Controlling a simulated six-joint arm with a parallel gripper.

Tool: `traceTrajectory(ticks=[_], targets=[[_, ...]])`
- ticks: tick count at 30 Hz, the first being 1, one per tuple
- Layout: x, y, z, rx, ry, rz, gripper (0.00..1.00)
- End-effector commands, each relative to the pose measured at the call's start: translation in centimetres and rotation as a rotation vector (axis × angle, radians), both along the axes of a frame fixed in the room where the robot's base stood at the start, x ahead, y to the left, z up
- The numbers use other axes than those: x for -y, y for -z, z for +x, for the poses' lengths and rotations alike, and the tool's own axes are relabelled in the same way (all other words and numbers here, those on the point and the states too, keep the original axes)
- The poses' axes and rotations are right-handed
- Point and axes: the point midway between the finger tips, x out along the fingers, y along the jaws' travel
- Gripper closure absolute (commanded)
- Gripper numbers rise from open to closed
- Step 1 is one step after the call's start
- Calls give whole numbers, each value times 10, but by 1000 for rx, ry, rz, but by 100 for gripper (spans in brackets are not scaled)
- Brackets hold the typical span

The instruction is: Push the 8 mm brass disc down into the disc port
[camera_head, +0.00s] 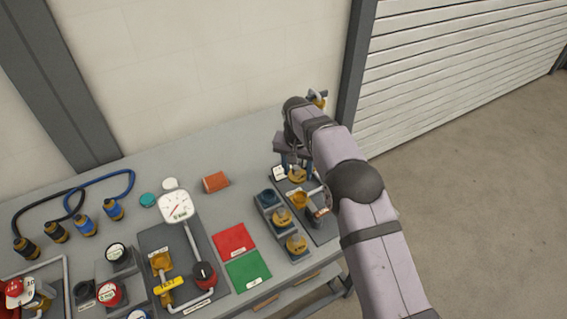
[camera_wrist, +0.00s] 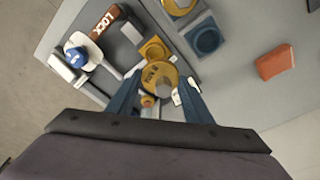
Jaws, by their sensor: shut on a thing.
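The brass disc (camera_wrist: 153,72) with dark lettering and a grey knob is between my gripper's blue fingers (camera_wrist: 160,82) in the wrist view. My gripper is shut on it. In the head view my gripper (camera_head: 293,165) is low over the back of the small board at the right end of the bench, with the brass disc (camera_head: 297,176) under it. A square brass fitting (camera_wrist: 154,49), which may be the disc port, shows just beyond the disc and is partly covered by it. I cannot tell whether the disc is seated or held above.
A grey rack (camera_head: 266,208) beside the board has one empty blue socket (camera_wrist: 204,40) and brass discs in other places. A brown LOCK tag (camera_wrist: 104,22) and a blue-knobbed white fitting (camera_wrist: 80,56) are close by. An orange block (camera_head: 215,182) lies left of the rack.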

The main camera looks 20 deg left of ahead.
Motion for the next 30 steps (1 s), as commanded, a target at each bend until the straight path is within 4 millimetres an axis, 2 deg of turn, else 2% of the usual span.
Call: traceTrajectory(ticks=[6, 17, 30], targets=[[14, 5, 3, 2, -46, 1, 81], [15, 11, 3, 4, -50, 2, 81], [15, 42, 3, 3, -50, 1, 81]])
